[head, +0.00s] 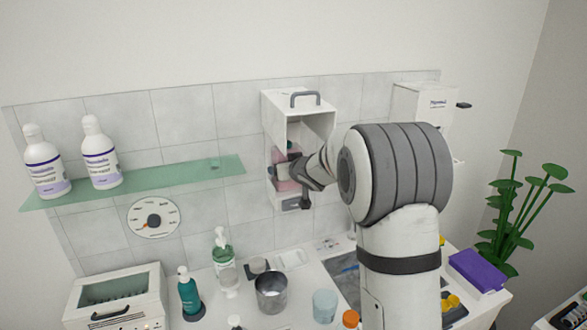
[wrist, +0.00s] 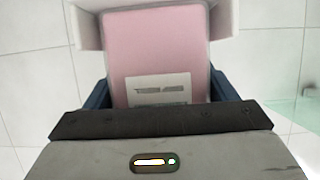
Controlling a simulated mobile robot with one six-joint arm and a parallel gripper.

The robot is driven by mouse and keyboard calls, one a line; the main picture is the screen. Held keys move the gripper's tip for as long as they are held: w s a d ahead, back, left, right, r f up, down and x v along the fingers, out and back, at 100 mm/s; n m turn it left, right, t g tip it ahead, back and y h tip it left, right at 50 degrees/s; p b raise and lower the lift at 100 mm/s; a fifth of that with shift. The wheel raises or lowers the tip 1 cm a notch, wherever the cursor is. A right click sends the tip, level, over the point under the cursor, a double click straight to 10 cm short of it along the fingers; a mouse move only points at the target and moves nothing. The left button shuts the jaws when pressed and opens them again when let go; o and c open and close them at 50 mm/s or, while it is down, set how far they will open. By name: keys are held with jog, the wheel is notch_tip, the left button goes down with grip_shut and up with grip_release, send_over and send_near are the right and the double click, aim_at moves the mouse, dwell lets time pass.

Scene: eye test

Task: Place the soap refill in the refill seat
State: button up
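The soap refill is a pink block (head: 286,186), partly hidden by my gripper in the head view. In the wrist view the refill (wrist: 160,45) fills the middle, with a pale printed label low on its face. My gripper (head: 290,168) has its blue fingers (wrist: 160,88) on both sides of the refill, close against it. The white wall dispenser (head: 283,108) stands with its front open and a grey handle on top. The refill is at its lower opening. White housing edges (wrist: 88,28) flank the refill. The seat itself is hidden, so I cannot tell whether the refill rests in it.
A glass shelf (head: 150,178) with two white bottles is on the left wall. Below, the counter holds a green pump bottle (head: 190,293), a metal cup (head: 271,292) and other items. A second white dispenser (head: 420,103) hangs behind my arm. A plant (head: 520,205) stands at right.

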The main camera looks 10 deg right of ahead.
jog(key=o, duration=0.4)
